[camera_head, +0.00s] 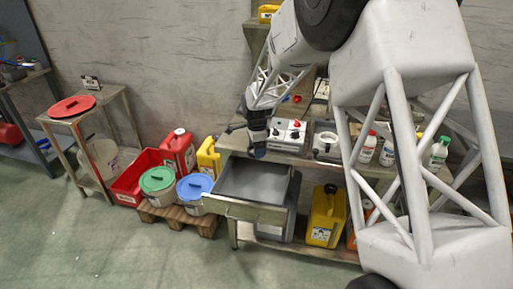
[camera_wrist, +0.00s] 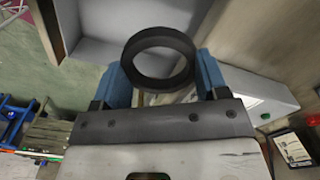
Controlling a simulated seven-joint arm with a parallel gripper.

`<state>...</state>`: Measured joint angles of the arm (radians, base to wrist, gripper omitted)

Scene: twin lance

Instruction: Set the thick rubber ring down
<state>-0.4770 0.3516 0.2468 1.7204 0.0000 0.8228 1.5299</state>
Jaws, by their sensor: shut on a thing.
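The thick rubber ring (camera_wrist: 160,84) is black and sits between the two blue fingers of my gripper (camera_wrist: 162,72) in the wrist view. My gripper is shut on the ring's outer sides, and its hole faces the camera. In the head view my gripper (camera_head: 258,146) hangs at the front left of the workbench, above the back of an open drawer. The ring cannot be made out clearly there. The open drawer (camera_head: 242,212) is grey inside and looks empty; its grey interior also shows beyond the ring in the wrist view (camera_wrist: 100,28).
The workbench (camera_head: 232,141) carries a grey box with a red knob (camera_head: 287,132), a white device (camera_head: 326,146) and several bottles. Lidded buckets (camera_head: 158,180) stand on a pallet left of the drawer. A yellow canister (camera_head: 325,218) stands below.

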